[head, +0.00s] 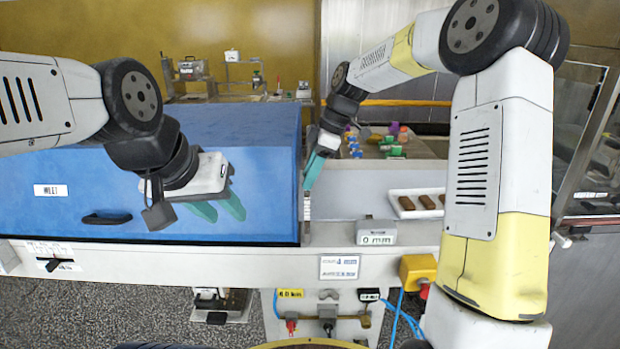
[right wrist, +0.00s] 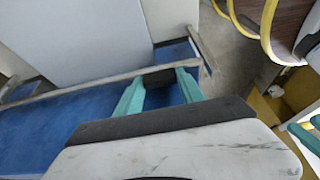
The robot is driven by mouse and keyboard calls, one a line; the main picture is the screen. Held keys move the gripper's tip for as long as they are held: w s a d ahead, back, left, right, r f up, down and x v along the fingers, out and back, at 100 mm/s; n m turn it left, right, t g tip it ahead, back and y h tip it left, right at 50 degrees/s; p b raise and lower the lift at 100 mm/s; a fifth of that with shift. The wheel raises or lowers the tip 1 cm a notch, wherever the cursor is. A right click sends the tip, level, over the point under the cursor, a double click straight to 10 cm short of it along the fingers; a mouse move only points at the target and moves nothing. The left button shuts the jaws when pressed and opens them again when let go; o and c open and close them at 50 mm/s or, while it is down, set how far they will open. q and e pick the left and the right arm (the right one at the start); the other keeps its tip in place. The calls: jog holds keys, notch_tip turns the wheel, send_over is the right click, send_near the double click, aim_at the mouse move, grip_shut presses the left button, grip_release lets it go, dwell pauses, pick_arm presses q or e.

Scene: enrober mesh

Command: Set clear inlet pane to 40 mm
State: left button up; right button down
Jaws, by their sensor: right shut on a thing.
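The clear inlet pane (right wrist: 100,83) shows in the right wrist view as a thin, pale framed edge at the end of the blue hood; its see-through part is hard to make out. A black grip (right wrist: 158,79) sits on that edge. My right gripper (head: 310,178) is at the hood's right end, and in the right wrist view its teal fingers (right wrist: 159,90) are shut on the black grip. A scale strip (head: 307,208) stands below it. The grey display (head: 377,237) reads 0 mm. My left gripper (head: 222,208) is open and empty in front of the blue hood.
The blue hood (head: 245,150) has a dark handle (head: 106,219) on its front. A white tray (head: 397,204) with brown bars lies to the right of the inlet. A yellow box (head: 417,271) is mounted below the front rail. Coloured items (head: 380,140) stand behind.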

jog(key=shift+r, duration=0.45)
jog(key=c, duration=0.7)
grip_release()
jog(key=v, duration=0.7)
jog(key=shift+d+r, duration=0.2)
jog(key=shift+r, duration=0.15)
